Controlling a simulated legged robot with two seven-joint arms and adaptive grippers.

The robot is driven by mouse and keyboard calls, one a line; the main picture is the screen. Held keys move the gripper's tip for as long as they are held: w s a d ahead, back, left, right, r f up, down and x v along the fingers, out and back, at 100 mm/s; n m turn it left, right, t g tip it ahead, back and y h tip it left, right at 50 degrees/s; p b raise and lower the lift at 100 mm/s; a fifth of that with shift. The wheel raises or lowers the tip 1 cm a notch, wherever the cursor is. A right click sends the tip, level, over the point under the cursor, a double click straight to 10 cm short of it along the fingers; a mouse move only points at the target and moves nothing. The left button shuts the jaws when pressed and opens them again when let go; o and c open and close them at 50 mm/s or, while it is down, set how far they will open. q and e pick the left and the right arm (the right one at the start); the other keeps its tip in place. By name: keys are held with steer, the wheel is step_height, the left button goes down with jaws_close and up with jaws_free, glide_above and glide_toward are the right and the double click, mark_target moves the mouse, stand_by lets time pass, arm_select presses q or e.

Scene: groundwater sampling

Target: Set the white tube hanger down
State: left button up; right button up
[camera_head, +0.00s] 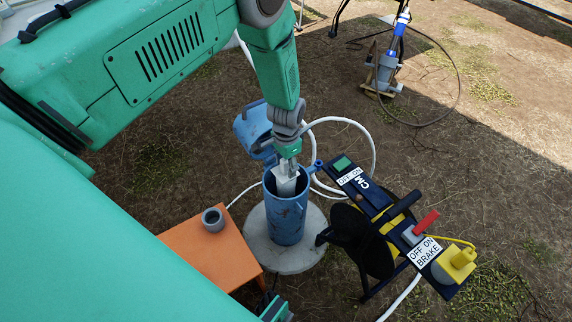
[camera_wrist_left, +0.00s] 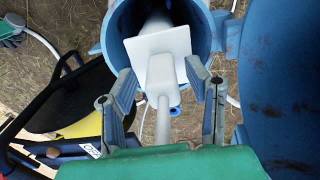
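The white tube hanger (camera_wrist_left: 158,58) is a flat plate with a slim handle, at the mouth of the blue well pipe (camera_head: 287,220). A white tube runs from behind it into the pipe. In the head view the hanger (camera_head: 286,184) is partly hidden by my gripper. My left gripper (camera_wrist_left: 160,98) points down over the pipe with fingers spread. The handle lies between them, with a visible gap on each side. A small green and grey part of mine shows at the bottom of the head view; I cannot tell whether it is my right gripper.
A hinged blue cap (camera_head: 252,128) stands open behind the pipe. An orange table (camera_head: 200,255) with a small grey ring (camera_head: 213,219) is at left. A black cable reel (camera_head: 372,235) with a brake panel stands close on the right. White hose loops behind. A pump unit (camera_head: 385,72) is farther back.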

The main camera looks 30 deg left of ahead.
arm_select(q)
steer(key=shift+d+r, duration=0.25)
steer(key=shift+r, duration=0.1)
steer(key=r+p, duration=0.2)
steer(key=r, duration=0.3)
steer(key=r+p, duration=0.1)
steer(key=r, duration=0.4)
steer(key=shift+a+r+p, duration=0.2)
steer(key=shift+r+p, duration=0.05)
steer(key=shift+p, duration=0.15)
steer(key=shift+d+r, duration=0.15)
steer(key=shift+r, duration=0.35)
steer(key=s+d+f+n, duration=0.1)
steer(key=s+f, duration=0.2)
steer(key=s, duration=0.4)
steer(key=s+f+n, duration=0.1)
steer(key=s+f, duration=0.3)
steer(key=s, duration=0.3)
steer(key=s+d+r+n, duration=0.1)
steer(key=s+d+r, duration=0.1)
steer(key=s, duration=1.4)
steer(key=shift+n+t, duration=0.3)
steer(key=shift+n, duration=0.1)
steer(key=shift+s, duration=0.1)
step_height(320, 180, up, 7)
steer(key=p, duration=0.7)
steer(key=shift+r, duration=0.1)
